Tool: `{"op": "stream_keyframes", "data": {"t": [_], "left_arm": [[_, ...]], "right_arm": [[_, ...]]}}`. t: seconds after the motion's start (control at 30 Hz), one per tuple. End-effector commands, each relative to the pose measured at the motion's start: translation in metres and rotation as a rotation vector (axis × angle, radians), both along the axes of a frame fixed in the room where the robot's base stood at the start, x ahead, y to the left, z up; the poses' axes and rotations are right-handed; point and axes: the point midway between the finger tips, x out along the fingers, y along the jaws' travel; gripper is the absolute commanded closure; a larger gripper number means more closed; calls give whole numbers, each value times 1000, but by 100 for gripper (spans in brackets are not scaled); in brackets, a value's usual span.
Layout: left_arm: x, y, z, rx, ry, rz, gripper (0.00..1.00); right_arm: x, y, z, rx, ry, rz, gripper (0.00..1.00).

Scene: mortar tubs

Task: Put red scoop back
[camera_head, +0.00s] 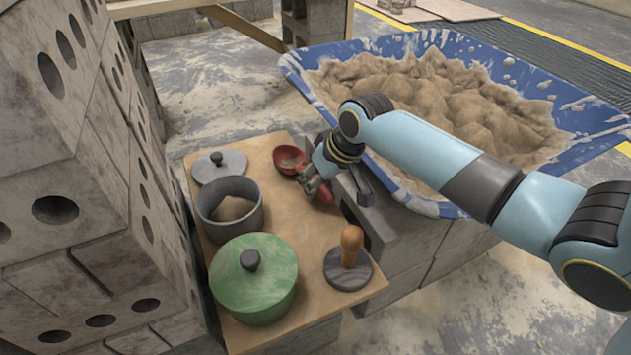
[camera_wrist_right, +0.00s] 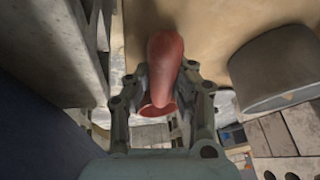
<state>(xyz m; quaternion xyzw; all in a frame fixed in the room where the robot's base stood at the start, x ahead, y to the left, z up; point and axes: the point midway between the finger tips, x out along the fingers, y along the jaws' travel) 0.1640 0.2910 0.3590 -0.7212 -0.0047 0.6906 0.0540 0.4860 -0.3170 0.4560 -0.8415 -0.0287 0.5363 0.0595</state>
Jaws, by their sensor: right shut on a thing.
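The red scoop (camera_head: 289,158) is at the far right part of the wooden board (camera_head: 316,241), its round bowl facing up with something brownish inside. My right gripper (camera_head: 312,184) is shut on its red handle, which also shows between the grey fingers in the right wrist view (camera_wrist_right: 165,62). In the head view the gripper hides the middle of the scoop, and the handle end (camera_head: 326,193) shows beyond it. I cannot tell whether the scoop touches the board. My left gripper is not in view.
On the board are a grey pot (camera_head: 230,207) of sand-like material, a grey lid (camera_head: 219,166), a green lidded pot (camera_head: 253,275) and a grey disc with wooden handle (camera_head: 347,265). A blue tub (camera_head: 591,143) of mortar stands right. Hollow blocks (camera_head: 52,225) rise left.

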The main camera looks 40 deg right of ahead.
Motion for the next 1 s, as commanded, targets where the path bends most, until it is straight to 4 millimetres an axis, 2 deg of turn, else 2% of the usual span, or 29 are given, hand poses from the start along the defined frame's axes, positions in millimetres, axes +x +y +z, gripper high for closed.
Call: {"op": "stream_keyframes", "data": {"t": [0.3, 0.33, 0.53, 0.83, 1.0], "left_arm": [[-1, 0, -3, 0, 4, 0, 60], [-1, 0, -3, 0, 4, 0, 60], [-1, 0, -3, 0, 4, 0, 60], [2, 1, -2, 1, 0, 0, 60], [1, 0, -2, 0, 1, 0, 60]], "right_arm": [[1, 0, -6, 1, -2, 0, 100], [1, 0, -6, 1, -2, 0, 78], [1, 0, -6, 0, -2, 0, 53], [-1, 0, -5, 0, 0, 0, 53], [-10, -4, 14, -3, -1, 2, 53]]}}
